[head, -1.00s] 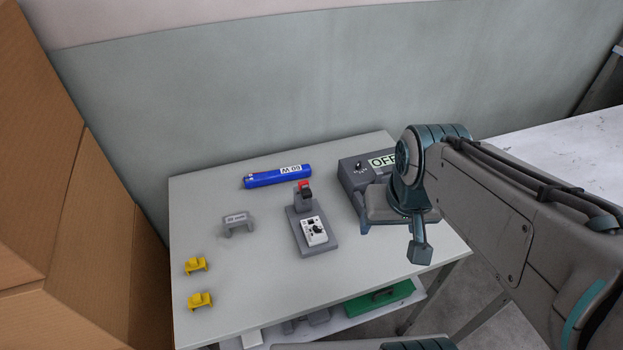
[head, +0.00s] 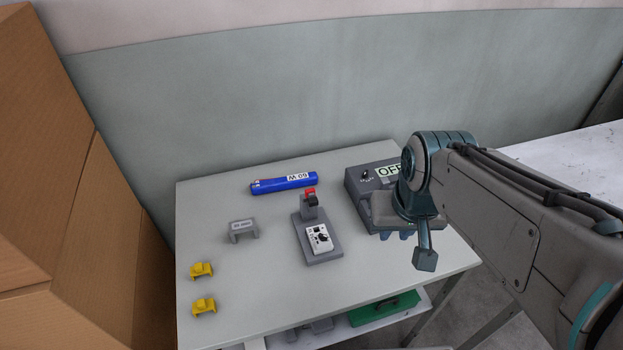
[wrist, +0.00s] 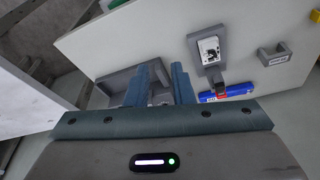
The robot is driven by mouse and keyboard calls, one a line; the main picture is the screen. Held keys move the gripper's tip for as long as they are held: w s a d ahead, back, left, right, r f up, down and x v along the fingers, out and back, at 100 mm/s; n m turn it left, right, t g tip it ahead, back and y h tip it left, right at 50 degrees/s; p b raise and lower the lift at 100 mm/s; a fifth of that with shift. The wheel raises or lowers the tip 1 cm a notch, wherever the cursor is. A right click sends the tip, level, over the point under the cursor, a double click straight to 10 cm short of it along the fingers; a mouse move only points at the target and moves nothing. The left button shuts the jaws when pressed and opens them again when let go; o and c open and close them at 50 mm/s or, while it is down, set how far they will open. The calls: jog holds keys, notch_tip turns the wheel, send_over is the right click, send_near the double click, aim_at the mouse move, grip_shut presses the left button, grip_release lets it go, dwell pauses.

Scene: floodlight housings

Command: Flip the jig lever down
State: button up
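The jig (head: 325,258) is a grey plate on the table with a white dial unit (head: 319,238) fixed on it. Its lever (head: 310,198), dark with a red tip, stands up at the plate's back end. In the wrist view the jig (wrist: 217,73) is right of the fingers, with the dark lever (wrist: 218,88) beside the blue bar. My gripper (wrist: 166,68) is open, its two fingers apart with nothing seen held between them. In the head view my gripper (head: 397,236) is right of the jig, in front of the box marked OFF, and apart from the lever.
The dark grey OFF box (head: 358,183) stands at the table's back right, partly hidden by my arm. A blue 60 W bar (head: 284,183) lies behind the jig. A grey bracket (head: 242,230) and two yellow clips (head: 202,270) are left. The front table (head: 260,300) is clear.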

jog(key=w+a, duration=0.2)
jog(key=w, duration=0.2)
jog(key=w+a+r+n, duration=0.1)
jog(key=w+a, duration=0.1)
jog(key=w, duration=0.2)
jog(key=w+a+n, duration=0.1)
jog(key=w+a, duration=0.1)
jog(key=w, duration=0.3)
jog(key=shift+a+r+p, duration=0.1)
jog(key=shift+r+p, duration=0.2)
jog(key=shift+p, duration=0.05)
grip_shut()
jog(key=w+a+f+n+y, duration=0.1)
jog(key=w+a+f, duration=0.1)
jog(key=w+a, duration=0.6)
jog(key=shift+w+a+f+p, duration=0.2)
jog(key=shift+w+a+p, duration=0.1)
jog(key=shift+w, duration=0.65)
